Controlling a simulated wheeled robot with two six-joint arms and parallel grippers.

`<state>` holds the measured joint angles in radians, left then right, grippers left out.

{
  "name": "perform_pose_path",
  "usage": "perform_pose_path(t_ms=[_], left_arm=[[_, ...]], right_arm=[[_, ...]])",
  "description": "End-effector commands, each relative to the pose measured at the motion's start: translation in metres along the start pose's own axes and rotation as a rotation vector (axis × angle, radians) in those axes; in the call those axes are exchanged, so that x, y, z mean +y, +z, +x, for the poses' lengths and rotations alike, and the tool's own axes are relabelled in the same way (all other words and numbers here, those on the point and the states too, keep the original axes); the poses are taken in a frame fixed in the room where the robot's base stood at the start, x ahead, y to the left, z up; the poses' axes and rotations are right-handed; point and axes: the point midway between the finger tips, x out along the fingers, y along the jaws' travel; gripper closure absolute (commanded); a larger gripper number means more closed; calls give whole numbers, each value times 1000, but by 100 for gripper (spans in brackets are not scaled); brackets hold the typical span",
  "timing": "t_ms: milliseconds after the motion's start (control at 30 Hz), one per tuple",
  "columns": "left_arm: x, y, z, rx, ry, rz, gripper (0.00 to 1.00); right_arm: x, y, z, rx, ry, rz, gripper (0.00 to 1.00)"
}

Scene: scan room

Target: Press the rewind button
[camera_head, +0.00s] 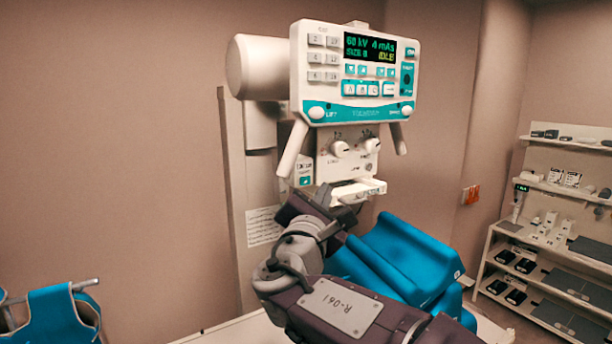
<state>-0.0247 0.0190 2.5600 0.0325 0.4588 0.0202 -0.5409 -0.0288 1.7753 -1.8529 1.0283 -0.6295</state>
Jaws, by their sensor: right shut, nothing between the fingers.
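The white control panel (353,75) of a scan machine hangs at the upper middle, with a lit display reading "60 kV 4 mAs" and "IDLE". Several grey, teal and white buttons surround the display. The button labels are too small to read, so I cannot tell which one is rewind. Below is a unit with two white knobs (340,149) and a small box with a teal button (305,181) at its left. My right gripper (338,207) is shut and empty, below the panel, close under a white tray (358,191). My left gripper is out of view.
A bright blue padded piece (395,262) lies behind my right arm. Another blue item with a metal bar (60,312) is at the lower left. Shelves (560,225) with small devices stand at the right. Two handles (293,148) hang under the panel.

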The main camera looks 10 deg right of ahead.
Motion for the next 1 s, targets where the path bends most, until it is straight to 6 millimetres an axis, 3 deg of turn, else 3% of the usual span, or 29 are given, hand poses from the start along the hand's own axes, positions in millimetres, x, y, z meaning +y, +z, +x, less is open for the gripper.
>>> perform_pose_path(t_ms=[67,333,1000], left_arm=[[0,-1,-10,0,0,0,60],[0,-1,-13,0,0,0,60],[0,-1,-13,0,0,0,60]], right_arm=[[7,-4,9,1,-2,-2,100],[18,-18,26,0,-1,1,100],[20,-20,28,0,-1,1,100]])
